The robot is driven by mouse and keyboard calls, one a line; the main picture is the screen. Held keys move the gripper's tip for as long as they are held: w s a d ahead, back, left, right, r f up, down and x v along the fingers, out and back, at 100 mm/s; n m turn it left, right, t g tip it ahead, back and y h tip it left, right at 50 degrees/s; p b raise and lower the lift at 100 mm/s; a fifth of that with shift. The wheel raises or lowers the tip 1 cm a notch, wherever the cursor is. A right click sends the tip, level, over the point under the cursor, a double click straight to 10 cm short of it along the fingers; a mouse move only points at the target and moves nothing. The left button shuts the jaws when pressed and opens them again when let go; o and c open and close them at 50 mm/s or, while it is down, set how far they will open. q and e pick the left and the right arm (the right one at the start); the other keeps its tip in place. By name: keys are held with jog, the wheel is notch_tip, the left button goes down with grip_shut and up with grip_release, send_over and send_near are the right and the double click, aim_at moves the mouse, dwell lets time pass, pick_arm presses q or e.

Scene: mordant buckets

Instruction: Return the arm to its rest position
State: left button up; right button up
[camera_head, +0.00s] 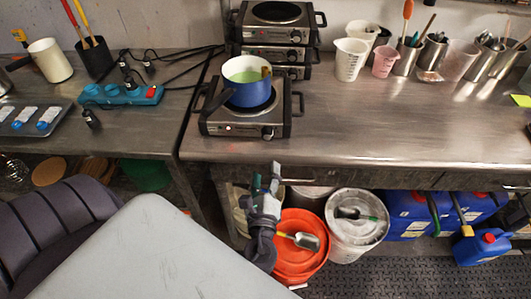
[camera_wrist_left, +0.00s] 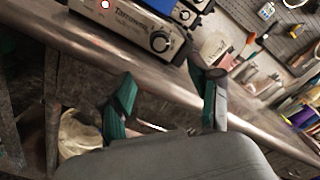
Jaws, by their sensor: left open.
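My left gripper (camera_head: 265,183) is in front of the steel table's front edge, above an orange bucket (camera_head: 291,262). Its fingers are apart and nothing is between them. In the left wrist view the gripper's two green-lined fingers (camera_wrist_left: 164,102) stand wide apart below the table edge. The right gripper is in neither view.
A blue pot (camera_head: 239,92) with green liquid sits on a hot plate (camera_head: 236,122) on the steel table (camera_head: 390,130). Below stand a white lidded bucket (camera_head: 340,244) and blue canisters (camera_head: 407,214). A blue power strip (camera_head: 122,95) lies on the left table.

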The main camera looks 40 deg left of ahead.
pick_arm(q)
jog(key=s+d+f+n+g+h, duration=0.1)
jog(key=s+f+n+g+h, duration=0.2)
jog(key=f, duration=1.2)
jog(key=s+d+f+n+g+h, duration=0.1)
jog(key=s+f+n+g+h, duration=0.3)
jog(key=f, duration=1.2)
jog(key=s+f+n+g, duration=0.2)
jog(key=s+f, duration=0.3)
jog(key=s, duration=0.4)
jog(key=s+f+n+g+h, duration=0.1)
jog(key=s+f+n+g, duration=0.2)
jog(key=s+f+n, duration=0.2)
jog(key=s+f+n+g+h, duration=0.1)
jog(key=s+f+n+g, duration=0.1)
jog(key=s+f, duration=0.5)
jog(key=s+n, duration=0.1)
jog(key=s, duration=0.4)
jog(key=shift+s+d+n, duration=0.15)
jog(key=shift+s+n, duration=0.2)
jog(key=shift+n, duration=0.05)
